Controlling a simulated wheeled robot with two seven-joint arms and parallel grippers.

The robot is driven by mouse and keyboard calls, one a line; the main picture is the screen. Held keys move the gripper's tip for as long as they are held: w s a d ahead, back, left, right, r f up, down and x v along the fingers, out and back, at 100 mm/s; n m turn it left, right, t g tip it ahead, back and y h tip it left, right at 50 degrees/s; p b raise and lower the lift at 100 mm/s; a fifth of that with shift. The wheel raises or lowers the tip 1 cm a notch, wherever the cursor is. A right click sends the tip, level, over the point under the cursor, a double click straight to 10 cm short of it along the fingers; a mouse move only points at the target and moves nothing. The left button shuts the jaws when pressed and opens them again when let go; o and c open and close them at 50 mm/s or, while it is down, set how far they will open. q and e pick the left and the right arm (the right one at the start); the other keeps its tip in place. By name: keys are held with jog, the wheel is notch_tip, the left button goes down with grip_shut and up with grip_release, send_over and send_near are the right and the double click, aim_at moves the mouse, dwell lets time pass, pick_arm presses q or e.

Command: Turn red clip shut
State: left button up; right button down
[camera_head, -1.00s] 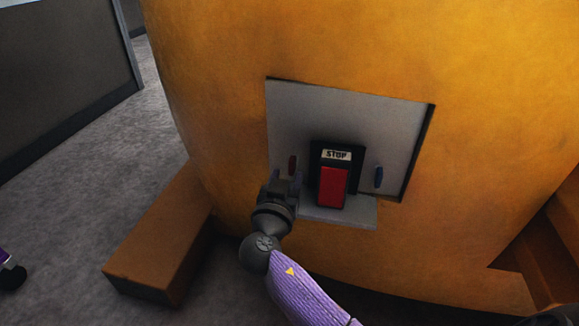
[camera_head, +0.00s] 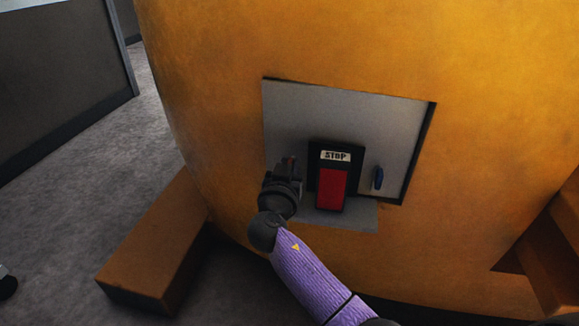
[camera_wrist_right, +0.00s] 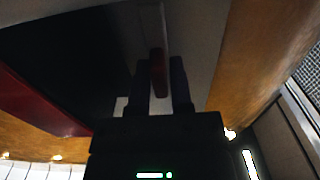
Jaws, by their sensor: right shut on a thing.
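The red clip (camera_wrist_right: 158,72) shows in the right wrist view between the two fingers of my right gripper (camera_wrist_right: 160,85), which is shut on it. In the head view my right gripper (camera_head: 288,168) is at the left part of the grey recessed panel (camera_head: 340,110), left of the stop switch, and mostly hides the clip; only a small reddish bit shows there. How far the clip is turned is hard to tell. A blue clip (camera_head: 377,178) stands upright on the panel, right of the switch. My left gripper is at most a dark piece at the left edge, not clearly seen.
A black box with a STOP label and a red switch (camera_head: 331,188) sits close to the right of my right gripper. A grey ledge (camera_head: 350,215) juts out below it. The panel is set into a large orange casting (camera_head: 300,40). An orange block (camera_head: 150,240) lies on the floor at left.

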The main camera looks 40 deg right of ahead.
pick_arm(q)
jog(key=shift+s+r, duration=0.15)
jog(key=shift+s, duration=0.15)
pick_arm(e)
jog(key=shift+n, duration=0.3)
jog(key=n, duration=0.2)
jog(key=shift+n, duration=0.4)
jog(key=n+p, duration=0.1)
jog(key=n, duration=0.4)
jog(key=shift+a+p, duration=0.1)
jog(key=shift+p, duration=0.25)
jog(key=n, duration=0.3)
jog(key=shift+w+p, duration=0.1)
jog(key=shift+p, duration=0.25)
jog(key=n+p, duration=0.1)
jog(key=n, duration=0.3)
jog(key=shift+f, duration=0.15)
jog(key=shift+n+p, duration=0.3)
jog(key=shift+n, duration=0.6)
pick_arm(q)
jog(key=shift+w+r, duration=0.6)
jog(key=shift+r, duration=0.2)
jog(key=shift+w+r, duration=0.55)
jog(key=shift+r, duration=0.25)
pick_arm(e)
jog(key=shift+f+n, duration=0.1)
jog(key=shift+n, duration=0.4)
